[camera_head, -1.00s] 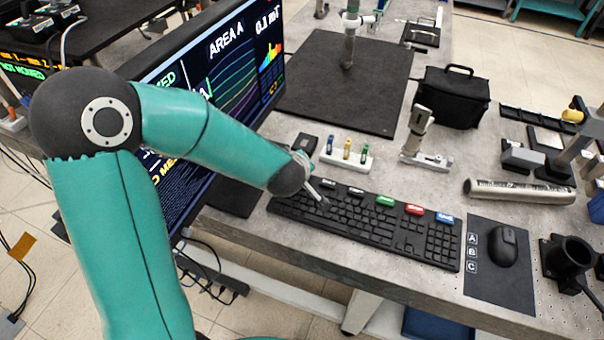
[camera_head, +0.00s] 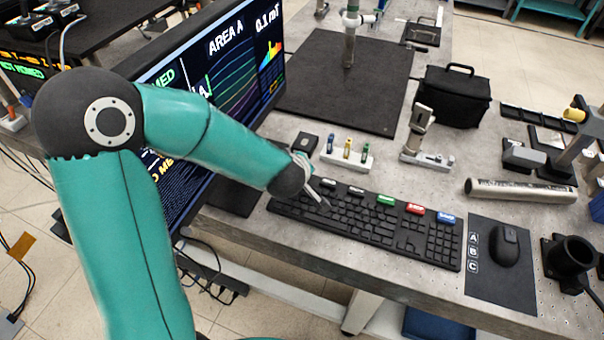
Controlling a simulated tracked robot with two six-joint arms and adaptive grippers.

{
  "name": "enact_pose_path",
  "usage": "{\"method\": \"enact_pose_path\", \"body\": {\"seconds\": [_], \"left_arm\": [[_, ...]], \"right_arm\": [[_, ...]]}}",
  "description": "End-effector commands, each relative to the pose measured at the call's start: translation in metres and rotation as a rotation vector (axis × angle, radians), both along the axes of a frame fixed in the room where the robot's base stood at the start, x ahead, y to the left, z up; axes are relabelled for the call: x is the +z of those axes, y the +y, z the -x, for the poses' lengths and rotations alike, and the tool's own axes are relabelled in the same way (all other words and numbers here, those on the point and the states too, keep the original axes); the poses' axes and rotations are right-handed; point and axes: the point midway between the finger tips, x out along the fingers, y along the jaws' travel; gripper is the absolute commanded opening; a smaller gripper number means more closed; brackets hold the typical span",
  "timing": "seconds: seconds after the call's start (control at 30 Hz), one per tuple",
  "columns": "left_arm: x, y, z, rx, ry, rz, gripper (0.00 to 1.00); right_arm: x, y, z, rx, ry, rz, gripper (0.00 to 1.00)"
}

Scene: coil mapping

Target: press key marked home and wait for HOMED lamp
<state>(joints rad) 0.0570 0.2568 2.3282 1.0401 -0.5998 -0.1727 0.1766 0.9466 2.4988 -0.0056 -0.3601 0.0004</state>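A black keyboard (camera_head: 375,222) lies on the grey bench. Along its back edge are larger caps, including a green one (camera_head: 386,200), a red one (camera_head: 415,209) and a blue one (camera_head: 446,218); two dark caps sit at the left end. Their lettering is too small to read. My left gripper (camera_head: 322,198) points down at the left end of the keyboard, by the dark caps. I cannot tell whether it touches a key. My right gripper is not in view.
A large monitor (camera_head: 235,75) stands behind my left arm, which covers part of its screen, including green text ending in MED. A mouse (camera_head: 504,246) rests on a dark pad (camera_head: 487,287) at right. A small rack (camera_head: 348,158) and a black bag (camera_head: 451,97) stand behind the keyboard.

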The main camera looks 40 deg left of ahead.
Motion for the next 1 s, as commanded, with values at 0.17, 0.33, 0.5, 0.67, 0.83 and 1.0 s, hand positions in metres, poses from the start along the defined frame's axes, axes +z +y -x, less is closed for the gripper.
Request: {"method": "enact_pose_path", "body": {"seconds": [0.17,0.33,0.5,0.67,0.83,1.0], "left_arm": [[0.0002,0.0,0.0,0.0,0.0,0.0,0.0],[-0.0003,-0.0001,0.0,0.0,0.0,0.0,0.0],[-0.0022,-0.0002,0.0,0.0,0.0,0.0,0.0],[-0.0042,-0.0002,-0.0001,0.0,0.0,0.0,0.0],[-0.0063,-0.0002,0.0,0.001,0.001,0.0,0.0],[-0.0085,-0.0002,0.0,0.0,0.001,0.001,0.0]], "right_arm": [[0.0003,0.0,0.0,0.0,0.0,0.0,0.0],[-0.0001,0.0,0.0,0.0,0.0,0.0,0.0],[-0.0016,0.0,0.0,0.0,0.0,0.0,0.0],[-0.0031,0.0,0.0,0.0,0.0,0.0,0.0],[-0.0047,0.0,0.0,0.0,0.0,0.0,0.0],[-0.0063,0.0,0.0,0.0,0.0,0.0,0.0]]}}
